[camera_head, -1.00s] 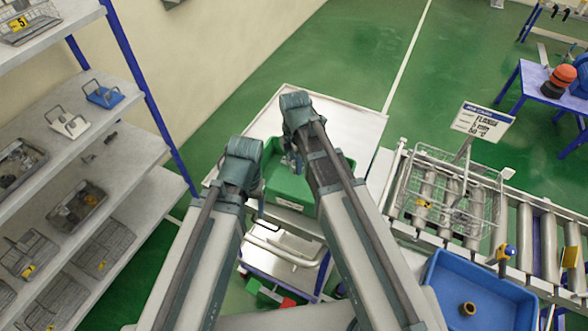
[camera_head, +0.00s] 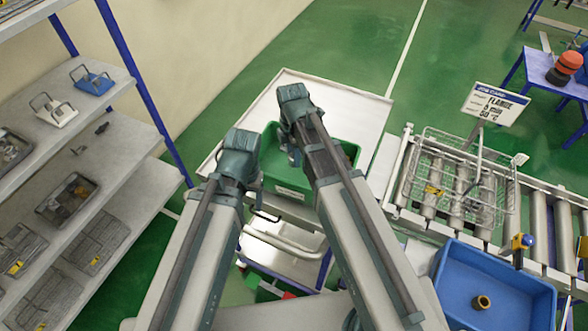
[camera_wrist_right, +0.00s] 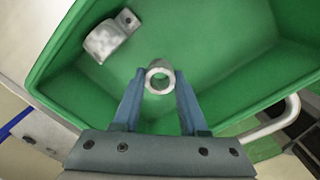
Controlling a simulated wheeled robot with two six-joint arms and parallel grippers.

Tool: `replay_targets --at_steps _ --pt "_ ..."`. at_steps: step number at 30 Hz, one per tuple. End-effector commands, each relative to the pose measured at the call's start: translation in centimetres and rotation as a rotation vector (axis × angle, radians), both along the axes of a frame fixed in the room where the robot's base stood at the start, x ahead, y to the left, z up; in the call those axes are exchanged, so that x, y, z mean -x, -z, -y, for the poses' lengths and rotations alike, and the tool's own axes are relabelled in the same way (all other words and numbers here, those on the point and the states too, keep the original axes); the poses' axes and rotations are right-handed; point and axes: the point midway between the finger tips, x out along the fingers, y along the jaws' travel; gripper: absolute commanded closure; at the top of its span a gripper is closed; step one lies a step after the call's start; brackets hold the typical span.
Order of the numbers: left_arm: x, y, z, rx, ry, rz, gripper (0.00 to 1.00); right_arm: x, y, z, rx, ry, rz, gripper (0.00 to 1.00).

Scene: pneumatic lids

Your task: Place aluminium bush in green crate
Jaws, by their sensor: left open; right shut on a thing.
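The green crate (camera_head: 291,190) stands on a white-topped cart, partly hidden behind my arms. It fills much of the right wrist view (camera_wrist_right: 225,45). My right gripper (camera_wrist_right: 160,92) is shut on the aluminium bush (camera_wrist_right: 161,68), a short silver ring whose open end faces the camera. The bush is over the crate's inside; I cannot tell whether it touches the floor. In the head view my right gripper (camera_head: 294,157) is at the crate, and the bush cannot be made out. My left gripper (camera_head: 260,198) is open beside the crate's left front, largely hidden by its arm.
Another grey metal part (camera_wrist_right: 112,36) lies in the crate. A roller conveyor with a wire basket (camera_head: 455,180) and a blue bin (camera_head: 460,262) holding a brass-coloured bush (camera_head: 482,302) are at right. Shelves (camera_head: 120,145) stand at left. The cart top (camera_head: 340,100) behind the crate is clear.

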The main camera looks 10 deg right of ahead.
Motion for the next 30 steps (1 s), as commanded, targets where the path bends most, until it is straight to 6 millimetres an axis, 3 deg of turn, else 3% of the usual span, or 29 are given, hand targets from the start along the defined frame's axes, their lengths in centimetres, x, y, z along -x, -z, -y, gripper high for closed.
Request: replay_targets --at_steps 7,16,29,30 --pt "0.0 0.7 0.0 0.000 0.002 0.000 0.27 0.0 0.7 0.0 0.000 0.000 0.000 1.00" --pt "0.0 4.1 0.0 -0.002 0.008 0.000 0.27 0.0 4.1 0.0 0.000 0.000 0.000 1.00" --pt "0.0 4.4 0.0 -0.002 0.008 0.000 0.27 0.0 4.4 0.0 0.000 0.000 0.000 1.00" --pt "0.0 4.2 0.0 -0.002 0.008 0.000 0.27 0.0 4.2 0.0 0.000 0.000 0.000 0.51"
